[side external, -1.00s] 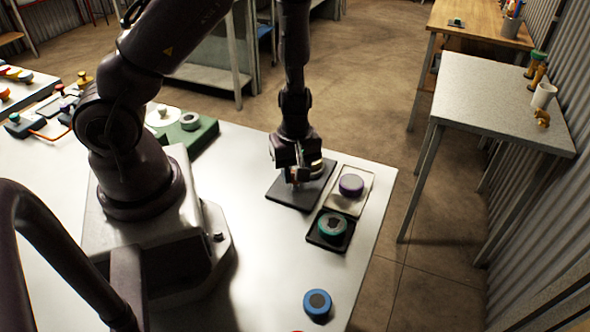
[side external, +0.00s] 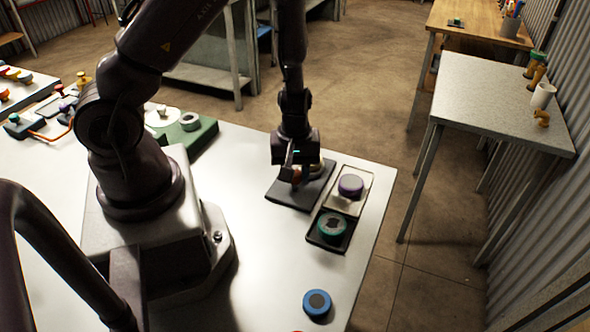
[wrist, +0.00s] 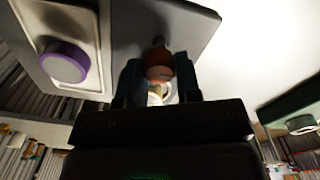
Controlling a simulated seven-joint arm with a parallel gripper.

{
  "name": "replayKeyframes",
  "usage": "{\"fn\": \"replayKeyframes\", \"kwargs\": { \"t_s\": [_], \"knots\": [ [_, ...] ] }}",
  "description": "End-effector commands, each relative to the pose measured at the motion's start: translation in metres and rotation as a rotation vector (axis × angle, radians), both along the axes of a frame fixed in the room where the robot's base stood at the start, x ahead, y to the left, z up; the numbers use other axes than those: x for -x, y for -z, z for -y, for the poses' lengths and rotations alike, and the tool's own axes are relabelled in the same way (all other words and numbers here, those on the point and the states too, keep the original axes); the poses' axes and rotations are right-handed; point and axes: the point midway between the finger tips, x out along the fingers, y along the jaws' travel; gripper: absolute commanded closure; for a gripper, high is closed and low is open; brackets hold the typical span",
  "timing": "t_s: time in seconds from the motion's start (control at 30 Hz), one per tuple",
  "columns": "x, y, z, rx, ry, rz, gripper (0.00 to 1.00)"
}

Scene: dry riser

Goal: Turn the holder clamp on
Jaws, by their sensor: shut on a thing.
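My gripper (side external: 294,176) is over the dark plate (side external: 287,195) near the table's right edge. In the wrist view, my gripper (wrist: 159,78) points at the plate (wrist: 200,28), its two fingers either side of an orange-brown knob (wrist: 159,63). It is shut on this knob. A pale round part (wrist: 157,95) shows just below the knob and is partly hidden by the gripper. I cannot tell for sure that the knob is the holder clamp's handle, nor which way the clamp is set.
Beside the plate are a purple knob (side external: 351,185) on a pale tray and a teal knob (side external: 332,226) on a black tray. A blue round piece (side external: 317,303) lies nearer the front. A green block (side external: 196,140) stands to the left. The table between is clear.

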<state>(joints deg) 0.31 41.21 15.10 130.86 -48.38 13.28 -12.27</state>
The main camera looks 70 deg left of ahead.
Motion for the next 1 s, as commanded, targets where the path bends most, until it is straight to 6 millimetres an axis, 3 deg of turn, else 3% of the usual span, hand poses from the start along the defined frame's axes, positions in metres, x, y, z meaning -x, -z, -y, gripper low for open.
{"fn": "replayKeyframes", "kwargs": {
  "t_s": [0.03, 0.13, 0.53, 0.67, 1.0],
  "knots": [
    [0.0, 0.0, 0.001, 0.001, 0.002, 0.0, 0.64],
    [0.0, 0.0, 0.0, 0.001, 0.001, 0.0, 0.43],
    [-0.001, -0.009, 0.0, -0.002, 0.002, 0.004, 0.43],
    [-0.001, -0.03, 0.001, -0.001, 0.004, 0.006, 0.43],
    [-0.001, -0.103, 0.002, 0.001, 0.004, 0.007, 0.43]
  ]
}}
